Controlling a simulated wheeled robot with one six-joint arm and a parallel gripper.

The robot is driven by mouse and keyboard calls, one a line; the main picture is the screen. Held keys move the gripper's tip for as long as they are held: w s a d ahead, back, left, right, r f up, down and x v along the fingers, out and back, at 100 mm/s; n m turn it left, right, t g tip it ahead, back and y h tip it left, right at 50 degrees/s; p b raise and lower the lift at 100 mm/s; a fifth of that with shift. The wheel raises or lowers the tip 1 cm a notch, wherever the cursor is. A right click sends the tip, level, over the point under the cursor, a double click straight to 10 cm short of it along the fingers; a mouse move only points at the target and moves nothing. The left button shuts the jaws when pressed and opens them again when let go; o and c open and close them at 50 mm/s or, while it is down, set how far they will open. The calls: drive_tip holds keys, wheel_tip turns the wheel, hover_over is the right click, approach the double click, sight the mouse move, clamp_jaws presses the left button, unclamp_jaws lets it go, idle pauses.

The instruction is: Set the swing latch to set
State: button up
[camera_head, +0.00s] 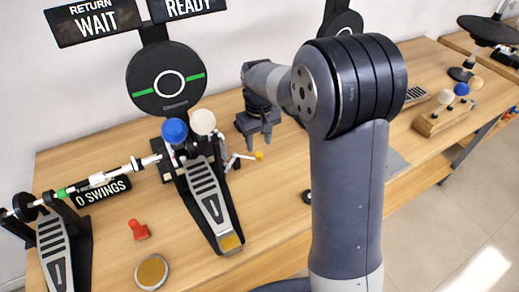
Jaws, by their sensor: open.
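A small white lever with a yellow tip (257,156) sticks out to the right from the pedal (211,202) at the middle of the bench. It looks like the swing latch, but no label on it can be read. My gripper (261,143) is open and empty, with its fingers pointing down. In the picture it is just above the yellow tip; I cannot tell the gap in depth. A blue ball beater (174,131) and a cream ball beater (203,122) stand at the head of the pedal.
A round black pad (166,79) stands behind the pedal, under signs reading "RETURN WAIT" (94,20) and "READY" (190,6). A "0 SWINGS" plate (103,191), a second pedal (54,250), a red knob piece (138,230) and a round disc (152,272) are at left.

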sight(259, 154)
wheel_tip(259, 154, down, 5)
idle(0.3)
clamp_jaws()
idle(0.4)
